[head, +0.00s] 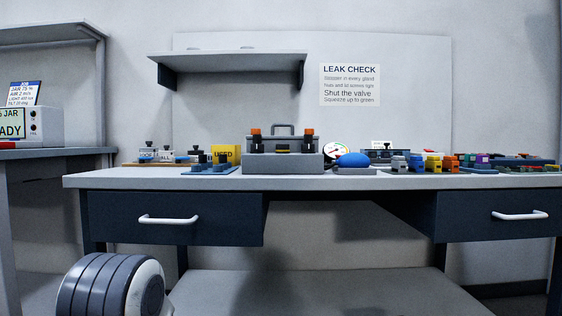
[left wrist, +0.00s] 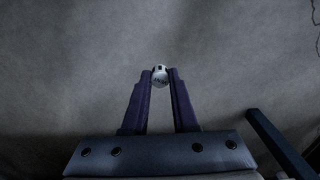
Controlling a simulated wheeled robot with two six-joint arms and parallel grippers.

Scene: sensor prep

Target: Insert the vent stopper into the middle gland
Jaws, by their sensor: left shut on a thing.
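My left gripper (left wrist: 160,78) shows in the left wrist view, with its two dark fingers closed on a small white piece (left wrist: 160,76) with dark marks. This piece appears to be the vent stopper; most of its shape is hidden or too small to read. In the head view, a grey box (head: 284,168) with a handle stands on the bench. Orange-topped pieces stand at its left (head: 256,132) and right (head: 309,133). The middle gland, between them, is too small to make out clearly. Neither gripper shows in the head view.
The bench (head: 190,181) also holds a yellow box (head: 227,154), a blue bulb (head: 352,160), a round gauge (head: 333,149) and several coloured blocks at right. A shelf (head: 230,61) hangs above. White-handled drawers are below the top.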

